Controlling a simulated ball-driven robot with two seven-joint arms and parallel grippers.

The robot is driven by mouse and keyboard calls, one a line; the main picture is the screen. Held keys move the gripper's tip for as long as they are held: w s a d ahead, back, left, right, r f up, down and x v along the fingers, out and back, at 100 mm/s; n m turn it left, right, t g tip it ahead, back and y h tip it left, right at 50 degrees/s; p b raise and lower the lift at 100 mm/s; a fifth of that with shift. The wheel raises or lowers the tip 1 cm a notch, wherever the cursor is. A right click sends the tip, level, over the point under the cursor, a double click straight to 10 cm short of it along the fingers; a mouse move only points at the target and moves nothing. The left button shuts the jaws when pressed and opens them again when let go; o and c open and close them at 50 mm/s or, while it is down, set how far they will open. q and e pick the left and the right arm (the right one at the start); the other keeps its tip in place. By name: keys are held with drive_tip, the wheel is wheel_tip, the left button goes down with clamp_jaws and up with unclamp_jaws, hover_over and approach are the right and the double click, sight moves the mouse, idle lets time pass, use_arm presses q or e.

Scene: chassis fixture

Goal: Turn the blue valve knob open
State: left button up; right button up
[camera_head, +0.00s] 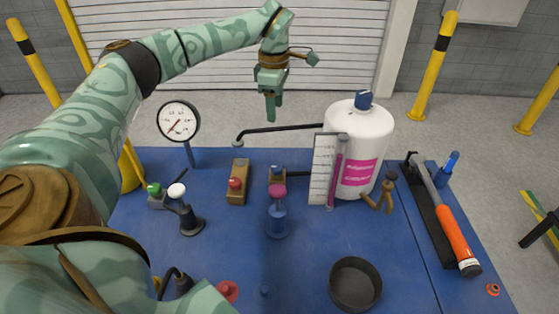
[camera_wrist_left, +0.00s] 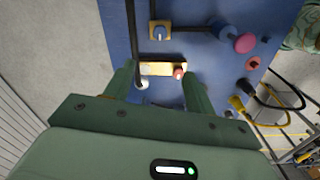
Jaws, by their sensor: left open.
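The blue valve knob (camera_head: 277,170) sits on a small brass-coloured block on the blue bench, with a dark pipe running right from it. In the left wrist view the blue knob (camera_wrist_left: 159,33) shows on its block, beyond my fingertips. My left gripper (camera_head: 271,114) is open and empty, raised over the back of the bench with its fingers pointing down, apart from the knob. Its two fingers show spread in the left wrist view (camera_wrist_left: 160,82). My right gripper is not visible.
A block with a red button (camera_head: 236,185) stands left of the knob. A pink-topped post (camera_head: 278,192) is in front. A white tank (camera_head: 362,135) and a gauge panel (camera_head: 320,170) stand right. A dial gauge (camera_head: 178,121) and a black pipe (camera_head: 285,129) are behind. A hammer (camera_head: 450,225) lies right.

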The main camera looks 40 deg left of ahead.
use_arm(q)
drive_tip(key=b, duration=0.2)
hover_over(277, 167)
wheel_tip(277, 167, down, 5)
wheel_tip(277, 167, down, 16)
drive_tip(key=b, duration=0.4)
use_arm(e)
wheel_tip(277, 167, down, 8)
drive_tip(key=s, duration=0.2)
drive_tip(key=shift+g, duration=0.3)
use_arm(q)
drive_tip(key=shift+r, duration=0.1)
drive_tip(key=c, duration=1)
